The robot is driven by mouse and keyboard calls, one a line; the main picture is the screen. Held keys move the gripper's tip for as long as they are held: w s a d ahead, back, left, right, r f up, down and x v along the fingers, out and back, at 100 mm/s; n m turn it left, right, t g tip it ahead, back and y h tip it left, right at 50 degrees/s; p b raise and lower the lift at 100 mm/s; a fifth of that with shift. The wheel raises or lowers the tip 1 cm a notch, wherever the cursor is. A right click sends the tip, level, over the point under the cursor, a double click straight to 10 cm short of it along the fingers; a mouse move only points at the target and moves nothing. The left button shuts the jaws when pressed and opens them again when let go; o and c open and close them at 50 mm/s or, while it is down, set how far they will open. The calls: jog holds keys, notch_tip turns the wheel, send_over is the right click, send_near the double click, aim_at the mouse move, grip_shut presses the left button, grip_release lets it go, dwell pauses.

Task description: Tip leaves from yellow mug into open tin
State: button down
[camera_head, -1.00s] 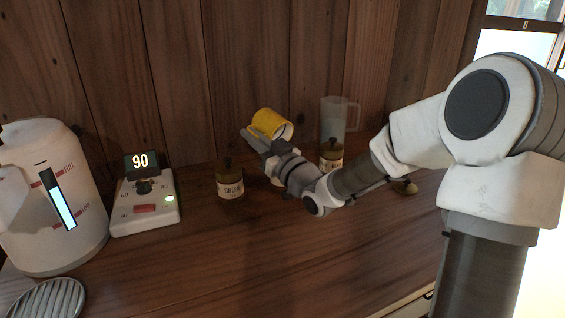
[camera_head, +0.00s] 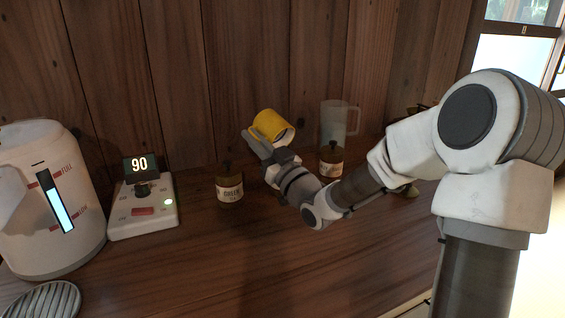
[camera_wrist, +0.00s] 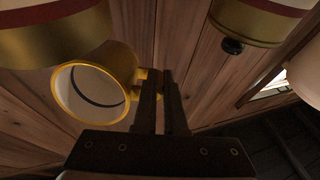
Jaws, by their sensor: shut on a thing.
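The yellow mug (camera_head: 268,126) is held in the air above the counter, tilted with its mouth facing down to the right. My gripper (camera_head: 262,148) is shut on its handle; in the wrist view the two fingers (camera_wrist: 166,80) close at the handle beside the yellow mug (camera_wrist: 122,62). The mug's pale inside shows a dark curved band; I cannot make out leaves. A gold tin (camera_wrist: 50,42) fills the top left of the wrist view, close to the mug; its top is out of sight. In the head view my gripper hides the spot below the mug.
A lidded, labelled tin (camera_head: 229,188) stands left of my gripper, another tin (camera_head: 331,158) to the right, before a clear pitcher (camera_head: 340,118). A knobbed tin (camera_wrist: 245,22) shows in the wrist view. A kettle (camera_head: 48,200) and control box reading 90 (camera_head: 143,205) stand left.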

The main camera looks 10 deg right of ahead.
jog(key=shift+s+d+r+t+y, duration=0.15)
jog(key=shift+t+y, duration=0.15)
jog(key=shift+t, duration=0.2)
jog(key=shift+s+r+t, duration=0.2)
jog(key=shift+r+t, duration=0.2)
jog(key=shift+r, duration=0.4)
dwell(0.9)
jog(key=shift+w+f+g, duration=0.2)
jog(key=shift+f+g, duration=0.4)
jog(key=shift+f, duration=0.3)
jog(key=shift+w+r+g+h, duration=0.1)
jog(key=shift+w+g+h, duration=0.1)
jog(key=shift+g+h, duration=0.25)
jog(key=shift+w+a+r+g+h+p, duration=0.1)
jog(key=shift+a+r+g+h+p, duration=0.35)
jog(key=shift+p, duration=0.75)
jog(key=shift+w+d+f+g+p, duration=0.1)
jog(key=shift+w+f+g+p, duration=0.15)
jog(key=shift+p, duration=0.45)
jog(key=shift+f+g, duration=0.25)
jog(key=shift+f, duration=0.3)
